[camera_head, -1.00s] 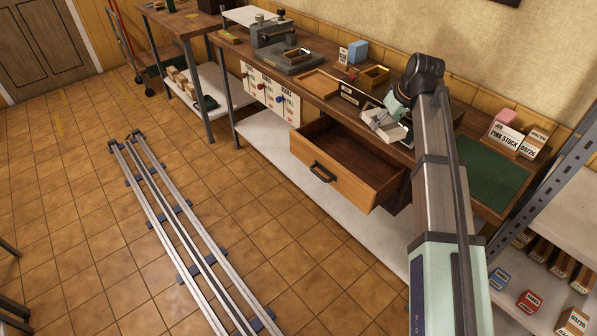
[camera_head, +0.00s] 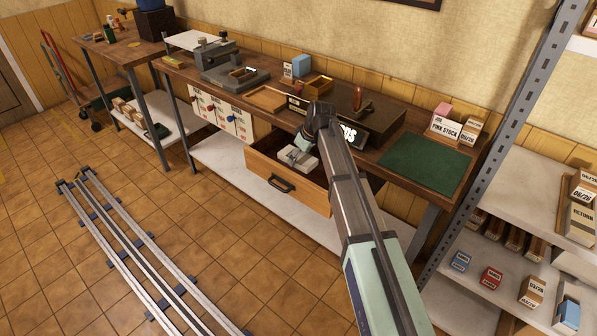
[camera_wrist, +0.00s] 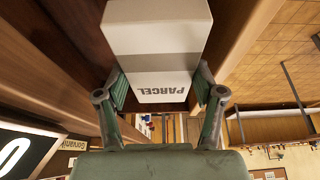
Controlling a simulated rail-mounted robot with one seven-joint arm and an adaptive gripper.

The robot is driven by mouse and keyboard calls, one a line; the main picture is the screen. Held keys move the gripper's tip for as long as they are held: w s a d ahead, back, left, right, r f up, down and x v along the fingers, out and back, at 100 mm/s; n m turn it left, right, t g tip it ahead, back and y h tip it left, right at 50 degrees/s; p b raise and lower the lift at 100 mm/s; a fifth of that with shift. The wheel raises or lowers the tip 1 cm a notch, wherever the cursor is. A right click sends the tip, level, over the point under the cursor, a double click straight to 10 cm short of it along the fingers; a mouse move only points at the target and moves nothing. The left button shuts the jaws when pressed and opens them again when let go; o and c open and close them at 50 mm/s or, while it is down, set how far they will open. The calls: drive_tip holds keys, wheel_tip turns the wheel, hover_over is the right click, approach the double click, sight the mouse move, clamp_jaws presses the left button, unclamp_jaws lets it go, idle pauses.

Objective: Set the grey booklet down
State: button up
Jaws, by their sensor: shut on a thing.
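My gripper (camera_wrist: 160,88) is shut on the grey booklet (camera_wrist: 160,45), a thick white block with a grey band and the word PARCEL. In the head view the booklet (camera_head: 298,158) is at the open wooden drawer (camera_head: 288,192), below the bench's front edge. In the wrist view brown wooden walls run along both sides of the booklet. I cannot tell whether its underside touches the drawer floor. My arm hides the drawer's right part.
The bench top (camera_head: 392,128) is above and behind the drawer. It carries a green mat (camera_head: 425,163), a shallow wooden tray (camera_head: 267,98) and a grey press (camera_head: 225,65). A dark sign (camera_head: 352,133) stands near my wrist. A metal shelf (camera_head: 530,190) is at the right.

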sight(306, 160)
drive_tip(key=shift+f+p, duration=0.45)
drive_tip(key=shift+f, duration=3.6)
drive_tip(key=shift+f, duration=0.15)
drive_tip(key=o, duration=1)
drive_tip(key=shift+r, duration=0.25)
drive_tip(key=b+v, duration=0.1)
drive_tip(key=v, duration=1.1)
drive_tip(key=shift+a, duration=0.1)
